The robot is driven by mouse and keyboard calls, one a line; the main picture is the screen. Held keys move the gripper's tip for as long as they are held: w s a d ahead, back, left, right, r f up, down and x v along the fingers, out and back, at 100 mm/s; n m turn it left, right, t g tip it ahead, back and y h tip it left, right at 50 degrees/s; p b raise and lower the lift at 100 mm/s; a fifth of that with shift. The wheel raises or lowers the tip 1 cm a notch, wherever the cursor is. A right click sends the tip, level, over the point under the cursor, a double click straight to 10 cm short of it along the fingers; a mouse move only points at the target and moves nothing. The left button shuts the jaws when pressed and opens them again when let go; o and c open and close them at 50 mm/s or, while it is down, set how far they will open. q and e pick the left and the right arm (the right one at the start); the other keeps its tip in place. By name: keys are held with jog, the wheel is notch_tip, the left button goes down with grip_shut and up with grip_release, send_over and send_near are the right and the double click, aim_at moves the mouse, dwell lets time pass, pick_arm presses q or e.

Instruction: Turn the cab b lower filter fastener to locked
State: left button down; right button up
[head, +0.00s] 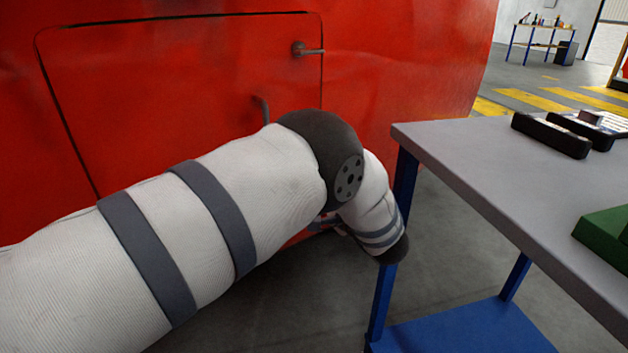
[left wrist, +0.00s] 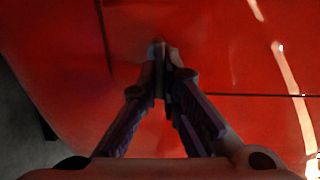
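The red cab (head: 400,70) fills the left and middle of the head view. A fastener with a lever (head: 307,50) sits at the panel's upper right, its lever pointing right. A second lever (head: 262,108) stands lower left, partly behind my left arm. My left gripper is mostly hidden behind the arm there. In the left wrist view my left gripper (left wrist: 161,58) faces the red surface, its fingertips nearly together around a small piece (left wrist: 158,46), apparently the lower filter fastener. That piece is mostly hidden and dim; its turn angle cannot be told. My right gripper is not in view.
A grey-topped table (head: 470,160) with blue legs stands close to the right of my left wrist. Dark trays (head: 550,135) and a green object (head: 605,238) lie on it. Its blue lower shelf (head: 465,330) is near the floor. A far workbench (head: 543,30) stands at the back.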

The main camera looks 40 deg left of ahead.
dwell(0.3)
pick_arm(q)
jog(key=c, duration=1.8)
grip_release()
jog(key=v, duration=1.2)
